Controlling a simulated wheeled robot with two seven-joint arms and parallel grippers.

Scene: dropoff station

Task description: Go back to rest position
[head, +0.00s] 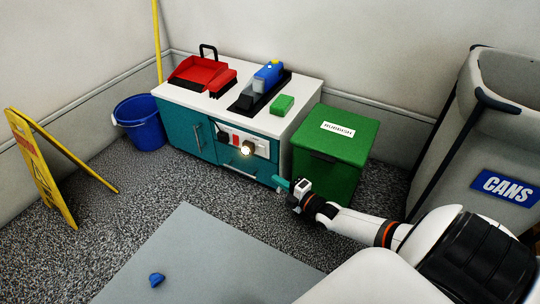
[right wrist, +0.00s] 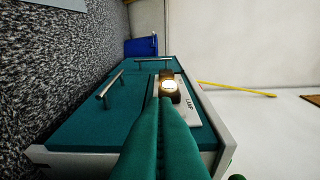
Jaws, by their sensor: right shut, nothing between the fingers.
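My right gripper (head: 279,183) is in front of the teal cabinet (head: 207,143), at the right end of its front. In the right wrist view its two teal fingers (right wrist: 162,100) lie together with nothing between them. A dark round knob (head: 247,148) with a lit, glowing face sits on the panel of the cabinet front. It also shows in the right wrist view (right wrist: 169,86), just beyond the fingertips in the picture, beside a label reading LAMP. In the head view the fingertips are apart from the knob. My left gripper is not in view.
A green lidded bin (head: 328,150) stands close beside my right gripper. A grey CANS bin (head: 490,130) is at the right. A blue bucket (head: 140,122) and yellow floor sign (head: 40,165) are left. A blue piece (head: 156,280) lies on the grey mat (head: 200,245), otherwise clear.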

